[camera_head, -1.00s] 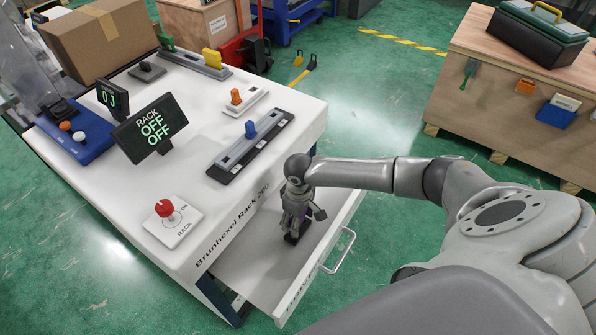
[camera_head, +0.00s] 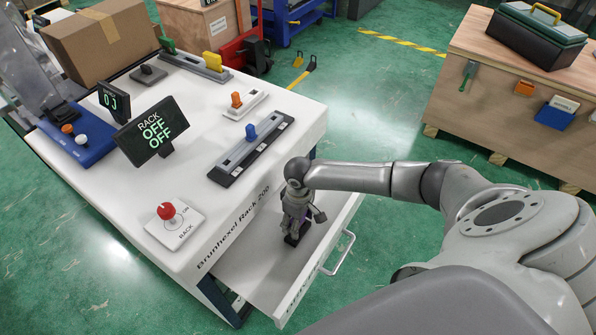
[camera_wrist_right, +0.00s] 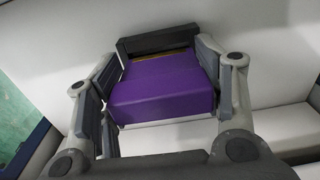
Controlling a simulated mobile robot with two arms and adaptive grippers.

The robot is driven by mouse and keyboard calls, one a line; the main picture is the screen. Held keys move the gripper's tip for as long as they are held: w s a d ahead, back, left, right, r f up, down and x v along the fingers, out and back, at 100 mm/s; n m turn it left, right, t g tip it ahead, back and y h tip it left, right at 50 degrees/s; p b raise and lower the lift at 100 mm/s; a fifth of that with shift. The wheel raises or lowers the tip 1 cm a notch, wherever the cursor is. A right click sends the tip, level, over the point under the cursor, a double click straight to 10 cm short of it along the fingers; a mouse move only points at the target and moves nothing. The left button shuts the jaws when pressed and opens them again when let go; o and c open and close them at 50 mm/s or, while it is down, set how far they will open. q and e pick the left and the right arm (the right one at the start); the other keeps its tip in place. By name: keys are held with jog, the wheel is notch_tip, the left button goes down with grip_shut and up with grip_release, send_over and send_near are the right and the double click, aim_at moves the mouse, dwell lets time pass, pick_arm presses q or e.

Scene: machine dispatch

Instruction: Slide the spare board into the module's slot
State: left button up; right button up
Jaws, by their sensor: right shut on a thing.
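My right gripper (camera_head: 295,232) reaches down into the open drawer (camera_head: 262,262) of the white rack table. In the right wrist view it is shut on a purple block (camera_wrist_right: 163,93), which looks like the spare board's grip end, with one finger on each side. A dark grey bar (camera_wrist_right: 156,42) lies just beyond the purple block, with a thin yellowish edge between them. The rest of the board and any slot are not clearly visible. In the head view the gripper hides most of what it holds. My left gripper is not in view.
The white table (camera_head: 110,195) carries a red rack knob (camera_head: 166,211), a RACK OFF OFF display (camera_head: 151,130), a blue-handled slider (camera_head: 250,132) and an orange-handled switch (camera_head: 237,101). The drawer has a metal handle (camera_head: 343,254). A cardboard box (camera_head: 98,43) stands at the back.

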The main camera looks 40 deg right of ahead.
jog(key=shift+f+b, duration=0.65)
jog(key=shift+f, duration=0.95)
jog(key=o, duration=1.1)
jog(key=shift+r, duration=0.1)
notch_tip(320, 180, up, 12)
jog(key=shift+f, duration=0.1)
jog(key=shift+s, duration=0.1)
dwell(0.3)
